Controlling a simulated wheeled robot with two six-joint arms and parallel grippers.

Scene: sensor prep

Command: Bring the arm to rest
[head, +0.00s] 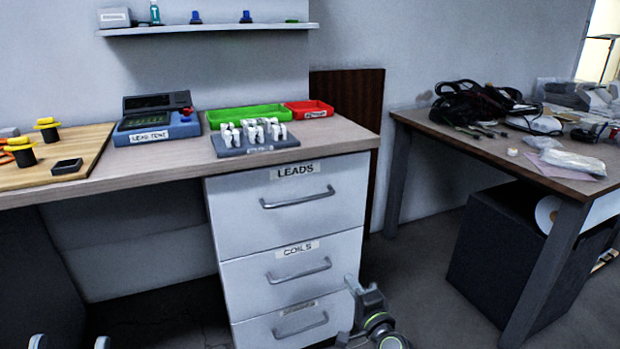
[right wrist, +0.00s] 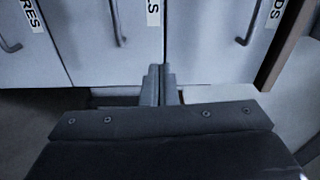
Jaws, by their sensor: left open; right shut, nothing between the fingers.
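My right gripper (head: 353,284) is low in front of the right edge of the drawer unit, beside the lower drawers. In the right wrist view its two fingers (right wrist: 160,72) are together with nothing between them, in front of the drawer fronts. It looks apart from the handles. My left gripper (head: 70,342) shows only as two pale fingertips at the bottom left edge, spread apart and empty. The rest of the left arm is out of view.
The drawers labelled LEADS (head: 340,200) and COILS (head: 338,262) and the bottom drawer (head: 340,312) look shut. The bench holds a LEAD TEST device (head: 155,120), a green tray (head: 245,115), a red tray (head: 308,108) and a grey rack (head: 250,145). A cluttered table (head: 480,148) stands right.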

